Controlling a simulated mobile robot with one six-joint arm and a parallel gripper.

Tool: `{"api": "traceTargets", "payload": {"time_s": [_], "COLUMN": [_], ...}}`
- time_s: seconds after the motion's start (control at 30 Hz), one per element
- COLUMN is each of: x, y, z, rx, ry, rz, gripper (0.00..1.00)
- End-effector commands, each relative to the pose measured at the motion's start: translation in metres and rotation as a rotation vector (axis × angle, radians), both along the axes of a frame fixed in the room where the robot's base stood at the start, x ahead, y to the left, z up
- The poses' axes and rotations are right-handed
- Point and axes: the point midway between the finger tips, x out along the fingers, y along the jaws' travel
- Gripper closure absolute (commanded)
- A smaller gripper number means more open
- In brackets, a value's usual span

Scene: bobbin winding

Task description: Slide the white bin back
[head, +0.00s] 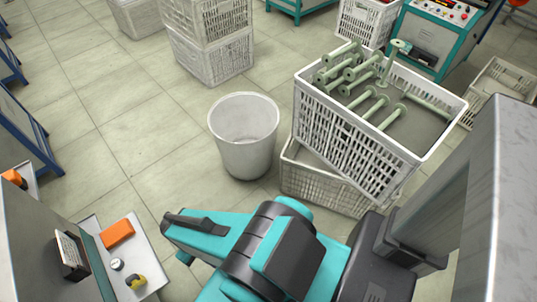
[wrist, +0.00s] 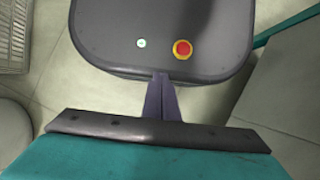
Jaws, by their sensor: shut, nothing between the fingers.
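The white bin (head: 244,135) is a round, open-topped bucket, standing upright on the tiled floor in the middle of the head view. It looks empty. A pale round shape cut off at the left edge of the wrist view may be the same bin, but I cannot be sure. My gripper (wrist: 160,95) is shut and empty in the wrist view, its fingers pointing toward the dark body with a red button. It is apart from the bin. In the head view my arm hides the fingertips.
Right of the bin, a white crate of green bobbins (head: 350,125) sits askew on a lower crate (head: 320,183). Stacked crates (head: 215,60) stand behind the bin. A tray (head: 140,255) with an orange block is at lower left. Open floor (head: 120,130) lies left of the bin.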

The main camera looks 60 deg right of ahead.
Motion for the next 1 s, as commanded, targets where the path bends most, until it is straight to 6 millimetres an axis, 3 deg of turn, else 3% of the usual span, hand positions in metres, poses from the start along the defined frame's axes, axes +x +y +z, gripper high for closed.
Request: {"api": "traceTargets", "payload": {"time_s": [0.2, 0.47, 0.77, 1.0], "x": [0.011, 0.049, 0.101, 0.131], "y": [-0.006, -0.044, -0.106, -0.168], "z": [-0.006, -0.023, -0.039, -0.047], "rx": [-0.018, -0.089, -0.194, -0.269], "ry": [-0.015, -0.062, -0.116, -0.141], "rz": [-0.072, -0.363, -0.836, -1.217], "gripper": [1.0, 1.0, 1.0, 1.0]}}
